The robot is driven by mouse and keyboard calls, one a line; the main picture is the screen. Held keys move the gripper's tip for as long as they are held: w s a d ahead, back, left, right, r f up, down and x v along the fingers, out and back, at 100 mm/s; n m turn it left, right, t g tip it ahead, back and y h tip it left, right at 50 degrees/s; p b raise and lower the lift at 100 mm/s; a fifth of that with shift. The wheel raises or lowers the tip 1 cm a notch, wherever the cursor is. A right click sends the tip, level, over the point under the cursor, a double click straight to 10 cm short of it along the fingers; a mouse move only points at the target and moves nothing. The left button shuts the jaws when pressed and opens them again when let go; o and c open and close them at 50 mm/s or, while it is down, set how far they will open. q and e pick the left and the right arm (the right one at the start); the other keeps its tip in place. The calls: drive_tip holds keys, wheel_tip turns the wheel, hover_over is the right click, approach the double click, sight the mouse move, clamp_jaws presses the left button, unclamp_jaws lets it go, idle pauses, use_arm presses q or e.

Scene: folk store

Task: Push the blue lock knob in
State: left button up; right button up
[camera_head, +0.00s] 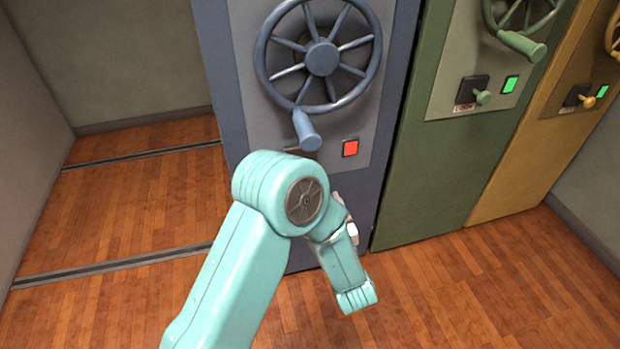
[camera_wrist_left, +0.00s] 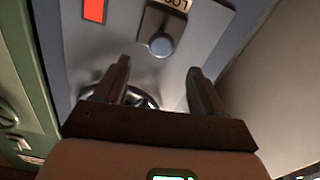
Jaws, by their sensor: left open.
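The blue lock knob (camera_wrist_left: 162,45) sits on a dark plate on the blue cabinet's panel in the left wrist view, where the panel looks upside down. In the head view my arm and the wheel's handle hide most of the knob's area. My left gripper (camera_wrist_left: 158,68) is open and empty. Its two fingers point at the panel, with the knob seen just beyond and between their tips, apart from them. In the head view my left arm covers the fingertips. The right gripper is not in view.
The blue cabinet (camera_head: 365,190) has a spoked wheel (camera_head: 322,58) with a blue handle (camera_head: 306,130) and a red light (camera_head: 350,148). A green cabinet (camera_head: 430,180) and a yellow cabinet (camera_head: 515,165) stand to the right, with green lights. Wooden floor is clear at left and front.

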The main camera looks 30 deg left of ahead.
use_arm(q)
drive_tip(key=shift+b+x, duration=0.6)
drive_tip(key=shift+x, duration=4.7)
drive_tip(key=shift+s+a+f, duration=0.1)
clamp_jaws()
drive_tip(key=shift+b+x, duration=0.35)
drive_tip(key=shift+x, duration=1)
drive_tip(key=shift+a, duration=0.25)
drive_tip(key=shift+c, duration=1.5)
unclamp_jaws()
drive_tip(key=o, duration=0.3)
drive_tip(key=shift+w, duration=0.25)
